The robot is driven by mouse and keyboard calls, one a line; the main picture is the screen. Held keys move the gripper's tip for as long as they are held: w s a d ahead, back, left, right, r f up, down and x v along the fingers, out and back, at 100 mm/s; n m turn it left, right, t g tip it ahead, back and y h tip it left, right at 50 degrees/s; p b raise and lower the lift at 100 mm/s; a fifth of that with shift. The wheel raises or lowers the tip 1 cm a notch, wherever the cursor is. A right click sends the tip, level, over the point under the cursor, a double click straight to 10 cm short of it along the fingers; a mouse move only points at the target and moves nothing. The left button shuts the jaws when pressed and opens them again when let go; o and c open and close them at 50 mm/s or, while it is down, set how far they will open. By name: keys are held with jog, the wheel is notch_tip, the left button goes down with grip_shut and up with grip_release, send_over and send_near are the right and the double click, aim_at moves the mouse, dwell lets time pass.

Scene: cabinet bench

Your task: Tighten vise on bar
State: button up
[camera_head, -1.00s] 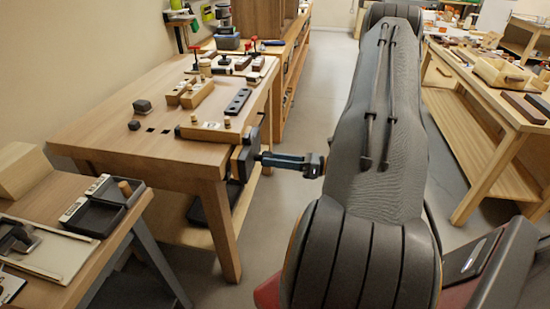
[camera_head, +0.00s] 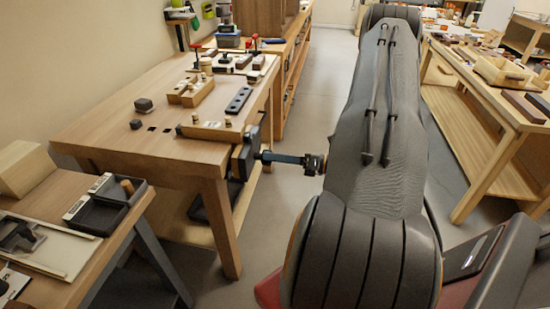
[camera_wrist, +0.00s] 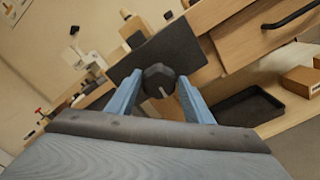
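The vise (camera_head: 238,163) is on the right end of the wooden workbench (camera_head: 130,118). Its dark front plate (camera_wrist: 185,52) fills the middle of the wrist view. A dark, faceted vise knob (camera_wrist: 160,80) sticks out from this plate. My gripper (camera_head: 268,157) points left at the vise from beyond the bench edge. In the wrist view, my gripper's (camera_wrist: 160,82) two blue fingers stand on either side of the knob, close against it. I cannot make out a bar between the jaws; a light wooden block (camera_head: 210,132) lies on the bench top beside the vise.
A black tray (camera_wrist: 247,108) sits on the lower shelf. Several blocks and a dark perforated strip (camera_head: 239,100) lie on the bench. A nearer bench (camera_head: 75,270) with a dark tray is at lower left. Another bench (camera_head: 480,95) is on the right, with open floor between.

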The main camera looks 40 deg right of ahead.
jog(key=shift+o, duration=0.9)
jog(key=v, duration=0.7)
jog(key=w+a+n+b, duration=0.4)
jog(key=w+n+b, duration=0.1)
jog(key=n+b, duration=0.6)
jog(key=shift+a+b, duration=0.35)
jog(key=shift+b, duration=1)
jog(key=shift+w, duration=0.15)
